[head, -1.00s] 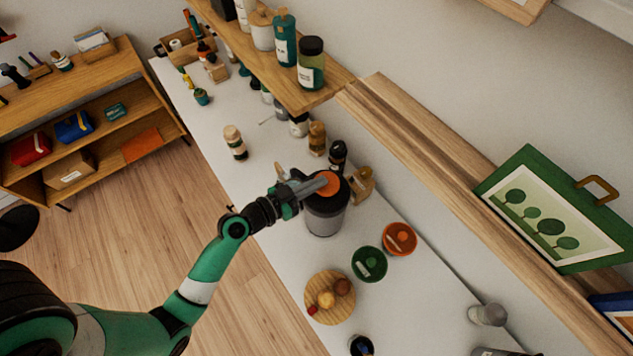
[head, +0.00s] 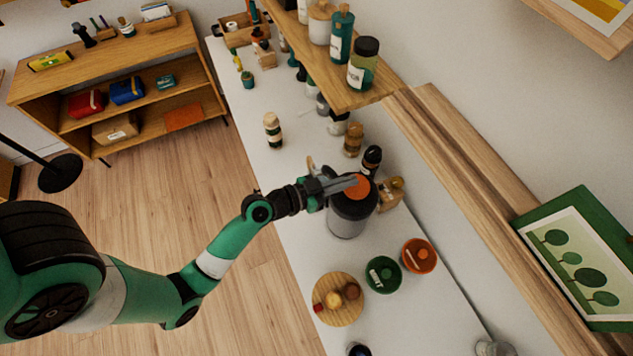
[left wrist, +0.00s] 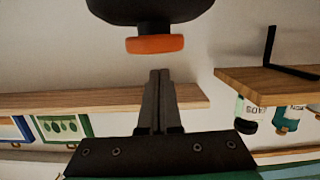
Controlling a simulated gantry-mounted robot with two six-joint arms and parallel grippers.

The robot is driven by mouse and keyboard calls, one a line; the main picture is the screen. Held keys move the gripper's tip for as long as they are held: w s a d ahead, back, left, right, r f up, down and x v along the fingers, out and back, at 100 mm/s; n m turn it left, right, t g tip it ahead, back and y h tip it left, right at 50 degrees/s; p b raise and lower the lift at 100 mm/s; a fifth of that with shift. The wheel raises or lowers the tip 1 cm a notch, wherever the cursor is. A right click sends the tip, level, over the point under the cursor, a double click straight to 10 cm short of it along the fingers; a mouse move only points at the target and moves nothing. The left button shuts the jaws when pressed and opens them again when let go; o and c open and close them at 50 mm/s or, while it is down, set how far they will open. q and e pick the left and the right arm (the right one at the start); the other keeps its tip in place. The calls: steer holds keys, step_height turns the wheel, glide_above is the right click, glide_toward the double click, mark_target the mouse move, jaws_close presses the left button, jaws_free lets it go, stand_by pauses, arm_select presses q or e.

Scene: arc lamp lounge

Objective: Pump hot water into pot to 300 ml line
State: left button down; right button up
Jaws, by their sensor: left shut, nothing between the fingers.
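A grey airpot with a dark lid (head: 347,221) stands upright on the white counter. An orange round button (head: 357,189) sits on its top; it also shows below the dark lid in the upside-down left wrist view (left wrist: 155,44). My left gripper (head: 355,180) is shut and empty, its fingers reaching over the button in the head view. In the left wrist view a small gap shows between the fingertips (left wrist: 160,73) and the button. I cannot make out a pot with a 300 ml line. My right gripper is not in view.
A green bowl (head: 382,275), an orange bowl (head: 419,256) and a round wooden board (head: 328,309) lie in front of the airpot. A wooden piece (head: 391,195) and several bottles stand behind it. A wall shelf (head: 352,97) overhangs the counter's back.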

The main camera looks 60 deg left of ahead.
arm_select(q)
steer(key=shift+s+a+r+b, duration=0.1)
steer(key=shift+s+r+b, duration=0.1)
steer(key=shift+s+b, duration=0.25)
steer(key=shift+s+a+r+b, duration=0.1)
steer(key=shift+s+r+b, duration=0.1)
steer(key=shift+s+b, duration=0.15)
steer(key=s+r+b, duration=0.1)
steer(key=s+r, duration=0.1)
steer(key=s, duration=0.6)
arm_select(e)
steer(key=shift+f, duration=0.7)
